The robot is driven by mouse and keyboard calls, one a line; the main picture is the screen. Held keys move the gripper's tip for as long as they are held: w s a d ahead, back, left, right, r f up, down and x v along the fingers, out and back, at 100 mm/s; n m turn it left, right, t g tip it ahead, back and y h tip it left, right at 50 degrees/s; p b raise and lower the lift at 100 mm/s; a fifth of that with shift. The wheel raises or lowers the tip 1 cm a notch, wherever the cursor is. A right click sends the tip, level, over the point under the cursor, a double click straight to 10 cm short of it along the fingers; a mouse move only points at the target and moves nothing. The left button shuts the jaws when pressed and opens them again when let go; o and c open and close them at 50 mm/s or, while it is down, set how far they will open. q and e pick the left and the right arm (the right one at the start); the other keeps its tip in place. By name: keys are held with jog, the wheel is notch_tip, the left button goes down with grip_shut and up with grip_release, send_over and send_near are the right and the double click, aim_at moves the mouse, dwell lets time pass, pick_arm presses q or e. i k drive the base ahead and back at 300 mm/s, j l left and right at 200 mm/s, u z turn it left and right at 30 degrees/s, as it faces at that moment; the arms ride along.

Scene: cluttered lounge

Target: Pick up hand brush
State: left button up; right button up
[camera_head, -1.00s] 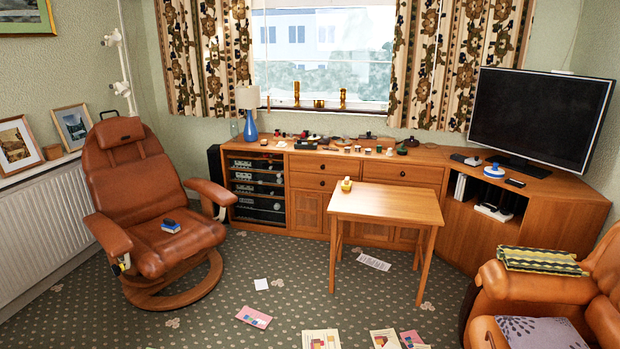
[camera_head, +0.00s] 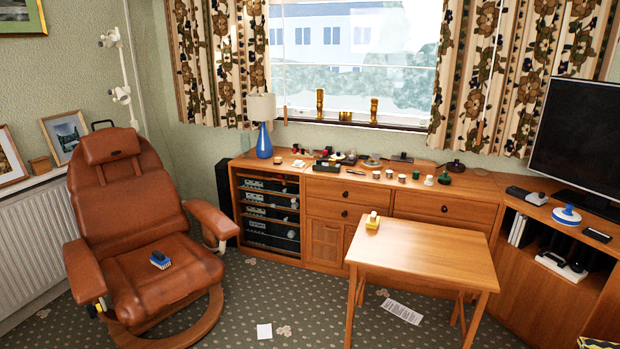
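A small brush-like object (camera_head: 160,261) with a blue body, a dark top and a pale underside lies on the seat of the brown leather armchair (camera_head: 130,290) at the left; it looks like the hand brush, but it is too small to be sure. A small yellow object with a pale top (camera_head: 373,221) sits on the back left corner of the wooden table (camera_head: 430,258). Neither of my grippers is in view.
A long wooden cabinet (camera_head: 470,194) runs under the window with many small objects, a blue lamp (camera_head: 263,141) and a television (camera_head: 585,140). Open carpet lies between armchair and table.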

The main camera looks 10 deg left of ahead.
aim_at(158, 258)
jog(key=i+j+u, duration=0.2)
jog(key=i+u, duration=0.2)
jog(key=i, duration=0.15)
jog(key=i+u, duration=0.4)
jog(key=i, duration=0.2)
jog(key=i+l+u, duration=0.2)
jog(key=i+u, duration=0.2)
jog(key=i, duration=0.15)
